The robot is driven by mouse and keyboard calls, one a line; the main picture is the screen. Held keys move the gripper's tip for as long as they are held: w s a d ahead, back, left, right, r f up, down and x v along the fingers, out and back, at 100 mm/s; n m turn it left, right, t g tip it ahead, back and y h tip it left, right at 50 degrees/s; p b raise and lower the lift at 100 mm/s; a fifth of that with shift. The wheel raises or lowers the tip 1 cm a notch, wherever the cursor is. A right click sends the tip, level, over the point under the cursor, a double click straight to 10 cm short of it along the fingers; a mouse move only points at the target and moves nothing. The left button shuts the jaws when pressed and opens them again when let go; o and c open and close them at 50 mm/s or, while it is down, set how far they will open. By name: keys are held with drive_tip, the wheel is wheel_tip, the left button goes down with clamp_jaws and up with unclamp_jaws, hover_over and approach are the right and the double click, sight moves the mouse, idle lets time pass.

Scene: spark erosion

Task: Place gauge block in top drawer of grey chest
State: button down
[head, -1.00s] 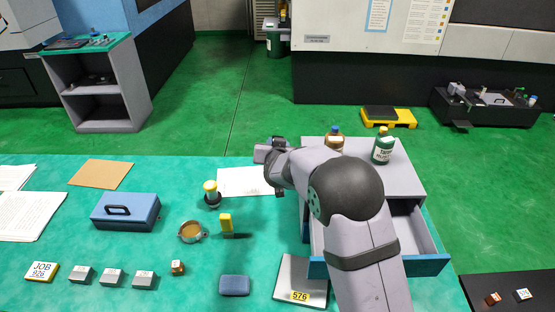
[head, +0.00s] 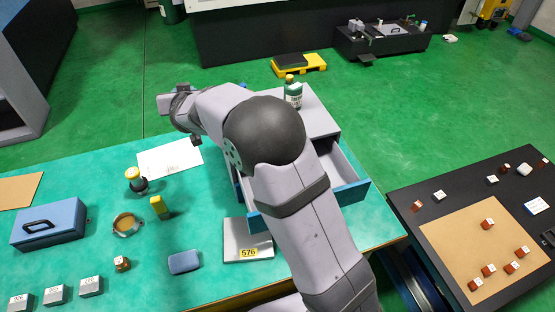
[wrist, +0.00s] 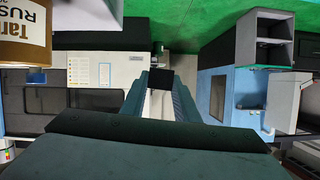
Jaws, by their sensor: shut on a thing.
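The grey chest (head: 322,122) stands on the green table, with its blue-fronted top drawer (head: 349,191) pulled open. The visible part of the drawer floor looks bare; my arm hides the rest. My gripper (head: 163,100) is high beyond the white sheet, left of the chest, pointing left in the head view. In the wrist view its fingers (wrist: 158,92) are shut on a small dark piece (wrist: 158,78), which I take for the gauge block. Its shape and markings are unclear. Several grey labelled blocks (head: 55,294) sit at the table's front left.
A green-labelled bottle (head: 293,94) stands on the chest top; a tan tin (wrist: 24,32) is close by in the wrist view. A grey plate marked 576 (head: 246,238) lies before the drawer. A blue toolbox (head: 48,222) and yellow-topped stamp (head: 135,180) stand left. A dark side table is at right.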

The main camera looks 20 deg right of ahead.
wheel_tip(320, 180, up, 4)
drive_tip(key=shift+r, duration=0.1)
drive_tip(key=s+d+m+g+h, duration=0.1)
drive_tip(key=d+m+h, duration=0.35)
drive_tip(key=d, duration=0.75)
drive_tip(key=m+g+h+b, duration=0.2)
drive_tip(key=m+g+h, duration=0.8)
drive_tip(key=m+g, duration=0.3)
hover_over(343, 170)
drive_tip(key=a, duration=0.4)
wheel_tip(343, 170, down, 10)
drive_tip(key=f, duration=0.1)
drive_tip(key=shift+n+y, duration=0.25)
drive_tip(key=shift+s+d+f+p, duration=0.1)
drive_tip(key=shift+f+p, duration=0.7)
drive_tip(key=shift+f, duration=4.45)
drive_tip(key=shift+f, duration=0.1)
